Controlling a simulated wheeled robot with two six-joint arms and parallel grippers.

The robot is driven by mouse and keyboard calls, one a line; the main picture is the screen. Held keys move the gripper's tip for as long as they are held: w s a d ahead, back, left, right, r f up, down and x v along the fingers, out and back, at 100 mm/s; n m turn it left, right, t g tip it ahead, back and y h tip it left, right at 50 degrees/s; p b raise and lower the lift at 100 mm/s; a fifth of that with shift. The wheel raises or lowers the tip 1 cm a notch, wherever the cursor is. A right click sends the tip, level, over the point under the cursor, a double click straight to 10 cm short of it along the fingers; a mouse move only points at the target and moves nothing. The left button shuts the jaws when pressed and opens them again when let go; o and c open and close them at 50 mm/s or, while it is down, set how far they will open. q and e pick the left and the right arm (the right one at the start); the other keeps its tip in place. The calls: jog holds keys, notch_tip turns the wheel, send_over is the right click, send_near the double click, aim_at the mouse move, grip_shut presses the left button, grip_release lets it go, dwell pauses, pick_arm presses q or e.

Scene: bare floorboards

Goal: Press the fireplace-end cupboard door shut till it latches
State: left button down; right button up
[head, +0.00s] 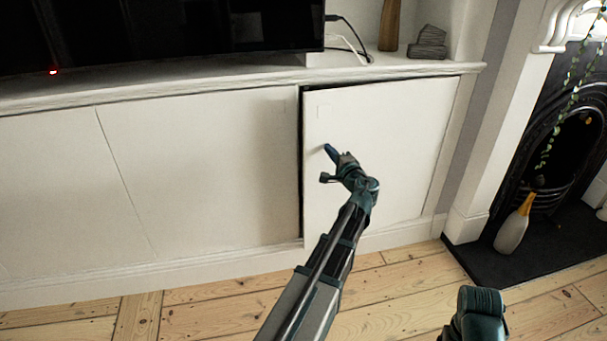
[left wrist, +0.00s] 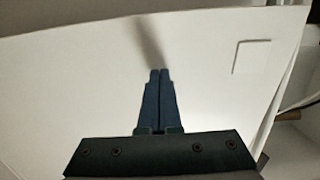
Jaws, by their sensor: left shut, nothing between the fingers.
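The fireplace-end cupboard door (head: 405,130) is a plain white panel standing slightly ajar. A dark gap runs along its left and top edges. In the left wrist view the door (left wrist: 90,75) fills most of the picture, with a small square patch (left wrist: 251,57) near its free edge and the cupboard's inside beyond. My left gripper (head: 328,148) is in front of the door's left part, below the patch. Its fingers (left wrist: 160,72) are together and empty, pointing at the panel with a shadow at their tips. I cannot tell whether they touch it. My right gripper's fingers are not visible.
A shelf top (head: 420,69) above the door holds a television (head: 180,30), cables, a wooden vase (head: 389,25) and a dark ornament (head: 429,43). The fireplace (head: 575,120) and a bottle-shaped object (head: 514,226) on its hearth are at the right. Bare floorboards (head: 400,285) lie in front.

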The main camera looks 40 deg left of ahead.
pick_arm(q)
jog(key=shift+x, duration=3.75)
jog(key=shift+s, duration=0.1)
jog(key=v, duration=1.3)
dwell(0.4)
